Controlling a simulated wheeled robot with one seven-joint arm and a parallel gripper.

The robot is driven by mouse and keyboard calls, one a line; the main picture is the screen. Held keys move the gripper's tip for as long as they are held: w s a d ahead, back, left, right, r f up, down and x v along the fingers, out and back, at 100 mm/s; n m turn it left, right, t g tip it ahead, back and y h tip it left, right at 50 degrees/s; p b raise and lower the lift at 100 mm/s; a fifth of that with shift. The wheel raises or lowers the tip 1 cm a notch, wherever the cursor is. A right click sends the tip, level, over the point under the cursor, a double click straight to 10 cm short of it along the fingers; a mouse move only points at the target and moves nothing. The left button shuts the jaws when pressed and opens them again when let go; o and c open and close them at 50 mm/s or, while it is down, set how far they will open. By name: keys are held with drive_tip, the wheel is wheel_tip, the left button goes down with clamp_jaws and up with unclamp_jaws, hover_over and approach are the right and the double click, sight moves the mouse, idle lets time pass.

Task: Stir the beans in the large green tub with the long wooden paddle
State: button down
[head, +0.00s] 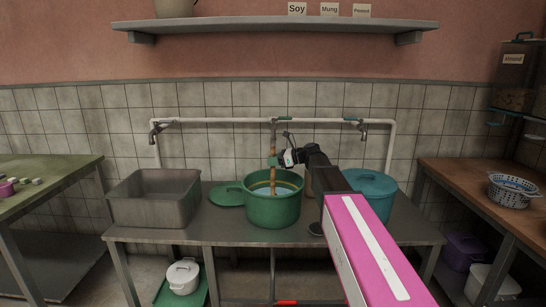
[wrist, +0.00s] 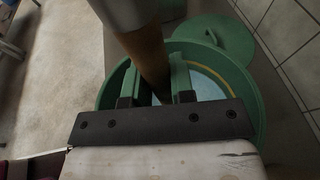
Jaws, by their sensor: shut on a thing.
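The large green tub (head: 272,209) stands open on the middle of the steel table. My gripper (head: 274,160) is above the tub and shut on the long wooden paddle (head: 272,181). The paddle stands nearly upright, with its lower end inside the tub's rim. In the wrist view the paddle (wrist: 147,55) runs between the two green fingers of my gripper (wrist: 154,82), and the tub (wrist: 257,112) lies below. The inside of the tub looks pale bluish there. I cannot make out beans, and the paddle's tip is hidden.
A green lid (head: 226,194) lies left of the tub, beside a grey basin (head: 154,199). A white pipe with taps (head: 220,120) runs along the wall behind. A shelf (head: 275,27) hangs above.

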drive_tip(key=shift+s+a+f, duration=0.65)
drive_tip(key=shift+s+a, duration=0.15)
drive_tip(key=shift+a, duration=2.1)
drive_tip(key=w+d, duration=0.3)
drive_tip(key=d, duration=0.8)
drive_tip(key=shift+d, duration=0.25)
drive_tip(key=shift+w, duration=0.1)
drive_tip(key=shift+a, duration=0.1)
drive_tip(key=a, duration=1.1)
drive_tip(key=shift+s+a+f, duration=0.15)
drive_tip(key=shift+s+a, duration=0.25)
drive_tip(key=shift+s, duration=0.05)
drive_tip(key=shift+d, duration=0.1)
